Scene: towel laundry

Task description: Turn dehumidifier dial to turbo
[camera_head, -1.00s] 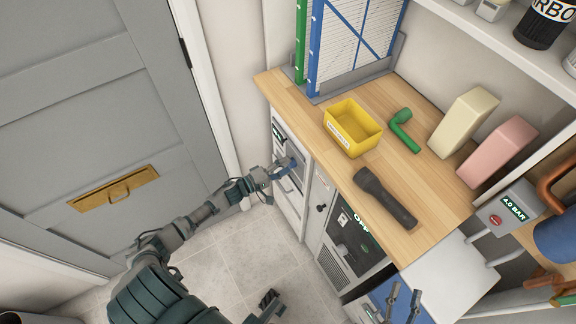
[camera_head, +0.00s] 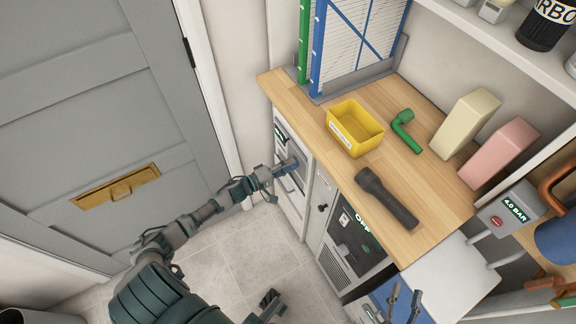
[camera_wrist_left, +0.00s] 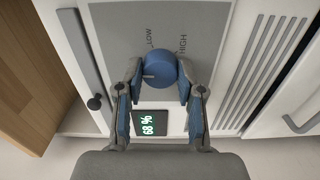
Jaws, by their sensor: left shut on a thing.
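The blue dial (camera_wrist_left: 160,69) is on the grey front panel (camera_wrist_left: 203,25) of the dehumidifier (camera_head: 292,190), with the words LOW and HIGH above it. A pale mark on the dial points to the left in the wrist view. My left gripper (camera_wrist_left: 160,78) is shut on the dial, one finger on each side; it also shows in the head view (camera_head: 289,166). No turbo label can be read. A display (camera_wrist_left: 150,123) beside the dial reads 68 %. My right gripper (camera_head: 403,303) is at the bottom right of the head view, its fingers apart and empty.
A grey door (camera_head: 80,110) stands to the left. The tiled floor (camera_head: 205,265) is partly clear.

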